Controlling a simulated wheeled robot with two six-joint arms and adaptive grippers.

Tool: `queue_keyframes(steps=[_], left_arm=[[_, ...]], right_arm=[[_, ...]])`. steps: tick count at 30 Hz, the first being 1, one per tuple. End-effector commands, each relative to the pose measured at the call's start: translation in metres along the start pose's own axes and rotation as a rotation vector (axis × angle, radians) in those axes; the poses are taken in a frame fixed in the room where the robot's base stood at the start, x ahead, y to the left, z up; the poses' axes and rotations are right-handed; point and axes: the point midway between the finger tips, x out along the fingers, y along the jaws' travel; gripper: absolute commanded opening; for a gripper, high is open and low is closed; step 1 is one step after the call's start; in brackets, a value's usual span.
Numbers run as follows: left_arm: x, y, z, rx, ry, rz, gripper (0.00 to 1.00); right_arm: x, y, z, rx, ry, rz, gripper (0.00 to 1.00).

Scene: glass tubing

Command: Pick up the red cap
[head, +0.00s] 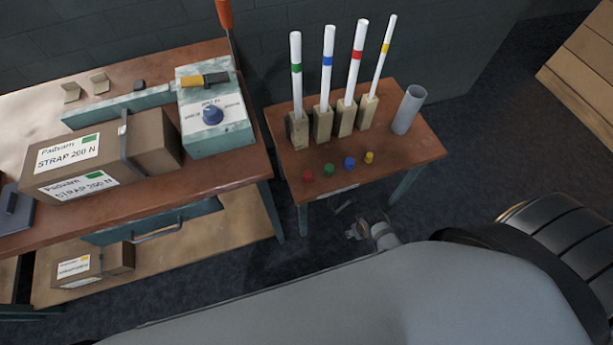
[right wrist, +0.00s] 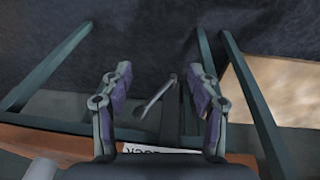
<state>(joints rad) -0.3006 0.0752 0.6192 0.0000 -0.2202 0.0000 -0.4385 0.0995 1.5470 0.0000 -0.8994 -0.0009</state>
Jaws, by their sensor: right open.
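The red cap (head: 308,174) lies on the small wooden table (head: 412,152), near its front left edge, at the left end of a row with a green cap (head: 328,169), a blue cap (head: 349,162) and a yellow cap (head: 369,157). My right gripper (head: 352,221) is in front of the table's front edge, to the right of and apart from the red cap. In the right wrist view my right gripper (right wrist: 160,72) is open, with nothing between its fingers. The red cap does not show there. My left gripper is not in view.
Several white tubes with coloured bands, such as the red-banded tube (head: 355,62), stand in wooden blocks behind the caps. A grey cylinder (head: 408,110) stands at the right. A workbench (head: 225,165) with a cardboard box (head: 100,155) and a teal device (head: 215,130) is at the left.

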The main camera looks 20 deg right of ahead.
Motion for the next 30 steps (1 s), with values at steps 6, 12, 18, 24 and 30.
queue_keyframes(steps=[6, 12, 18, 24, 30], left_arm=[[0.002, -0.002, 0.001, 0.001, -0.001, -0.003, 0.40], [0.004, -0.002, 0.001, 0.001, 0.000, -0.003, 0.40], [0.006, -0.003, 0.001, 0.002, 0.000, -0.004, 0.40], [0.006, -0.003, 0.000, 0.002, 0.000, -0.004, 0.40], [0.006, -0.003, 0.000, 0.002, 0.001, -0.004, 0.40]], right_arm=[[-0.059, 0.000, -0.042, -0.014, 0.032, 0.001, 0.60], [-0.117, -0.003, -0.074, -0.046, 0.054, -0.002, 0.60], [-0.168, -0.011, -0.117, -0.167, 0.050, -0.026, 0.60], [-0.166, -0.028, -0.158, -0.341, 0.017, -0.077, 0.60], [-0.156, -0.054, -0.205, -0.542, -0.008, -0.150, 0.60]])
